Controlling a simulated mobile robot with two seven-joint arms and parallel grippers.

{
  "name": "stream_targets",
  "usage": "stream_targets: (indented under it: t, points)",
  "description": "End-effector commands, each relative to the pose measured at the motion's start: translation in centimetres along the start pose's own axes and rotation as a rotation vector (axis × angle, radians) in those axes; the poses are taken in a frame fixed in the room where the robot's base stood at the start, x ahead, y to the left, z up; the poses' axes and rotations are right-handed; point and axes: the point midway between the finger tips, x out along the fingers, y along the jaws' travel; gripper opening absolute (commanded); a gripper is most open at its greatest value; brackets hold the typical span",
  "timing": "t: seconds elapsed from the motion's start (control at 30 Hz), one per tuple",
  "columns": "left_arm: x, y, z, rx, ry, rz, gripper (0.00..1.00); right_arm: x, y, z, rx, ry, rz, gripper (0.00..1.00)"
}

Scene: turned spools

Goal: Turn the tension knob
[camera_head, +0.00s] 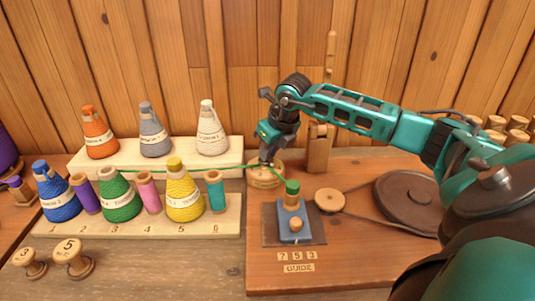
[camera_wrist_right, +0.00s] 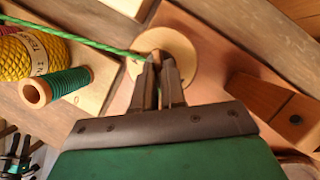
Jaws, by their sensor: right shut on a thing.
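The tension knob is a round pale wooden dial (camera_head: 266,179) on the bench, left of the blue block; it also shows in the right wrist view (camera_wrist_right: 182,46). My right gripper (camera_head: 267,161) points down at it from above. In the right wrist view its two dark fingers (camera_wrist_right: 158,80) are shut on the raised wooden grip in the dial's middle. The fingers partly hide that grip. A green thread (camera_head: 150,170) runs from the left to the dial and, in the head view, on towards a green-topped spool (camera_head: 292,188). My left gripper is not in view.
Cones of yarn and small spools stand on a stepped wooden rack (camera_head: 220,230) at left. A blue block (camera_head: 294,235), a small pulley (camera_head: 330,201) and a large dark wheel (camera_head: 408,200) are at right. A wooden post (camera_head: 319,150) stands close behind the dial.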

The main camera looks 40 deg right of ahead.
Motion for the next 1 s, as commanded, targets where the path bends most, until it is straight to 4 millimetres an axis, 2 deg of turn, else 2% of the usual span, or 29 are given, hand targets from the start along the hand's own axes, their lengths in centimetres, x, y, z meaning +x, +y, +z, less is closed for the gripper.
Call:
stream_targets:
  t: [0.17,0.5,1.0]
  points:
    - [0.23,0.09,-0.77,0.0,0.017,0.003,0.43,-0.02,-0.31,0.05,-0.152,-0.001,0.064,0.0]
    - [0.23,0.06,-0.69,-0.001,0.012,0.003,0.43,-0.04,-0.61,0.21,-0.409,-0.001,0.17,0.0]
    - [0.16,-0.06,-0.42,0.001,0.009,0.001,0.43,0.0,-0.71,0.3,-0.58,-0.001,0.239,0.0]
